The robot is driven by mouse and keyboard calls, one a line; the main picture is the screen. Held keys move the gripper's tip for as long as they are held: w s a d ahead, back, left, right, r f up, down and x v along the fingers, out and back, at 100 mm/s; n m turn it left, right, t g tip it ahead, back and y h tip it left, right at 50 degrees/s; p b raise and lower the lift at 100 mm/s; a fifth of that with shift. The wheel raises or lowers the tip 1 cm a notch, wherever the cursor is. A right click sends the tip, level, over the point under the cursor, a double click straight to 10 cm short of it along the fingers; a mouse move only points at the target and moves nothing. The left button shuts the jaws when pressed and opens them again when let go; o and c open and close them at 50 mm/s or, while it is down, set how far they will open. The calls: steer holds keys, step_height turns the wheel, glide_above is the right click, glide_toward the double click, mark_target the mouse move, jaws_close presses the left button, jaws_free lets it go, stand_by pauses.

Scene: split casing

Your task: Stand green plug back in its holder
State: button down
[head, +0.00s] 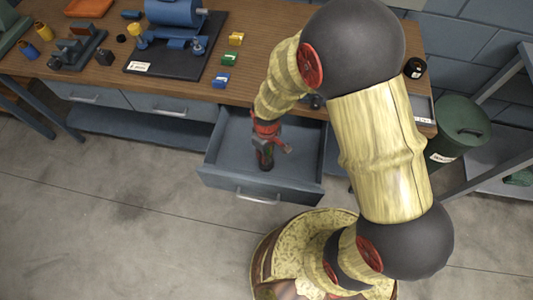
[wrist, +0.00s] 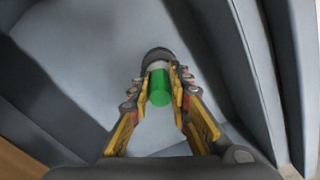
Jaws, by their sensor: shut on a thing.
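The green plug (wrist: 160,88) is a short green cylinder with a pale band at its far end, in the middle of the wrist view. My gripper (wrist: 160,76) is shut on it, with a yellow-sided finger on each side. A dark round part (wrist: 156,56) shows just beyond the pale band; I cannot tell whether it belongs to the plug or is a separate piece. In the head view my gripper (head: 267,148) points down into the open drawer (head: 235,168) under the bench. The plug's green is not clear there. I cannot make out its holder.
The drawer's walls stand close around my gripper. The wooden bench top (head: 262,45) is above and behind it, with a blue machine on a dark plate (head: 150,72) and small yellow, green and blue blocks. A green bin (head: 458,130) stands right. The floor in front is clear.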

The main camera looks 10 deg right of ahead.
steer(key=shift+f+b, duration=0.45)
steer(key=shift+f, duration=0.4)
stand_by(0.4)
steer(key=c, duration=1.6)
jaws_free()
steer(key=shift+c, duration=0.2)
steer(key=shift+o, duration=0.3)
steer(key=shift+r+p, duration=3.2)
steer(key=shift+r, duration=0.8)
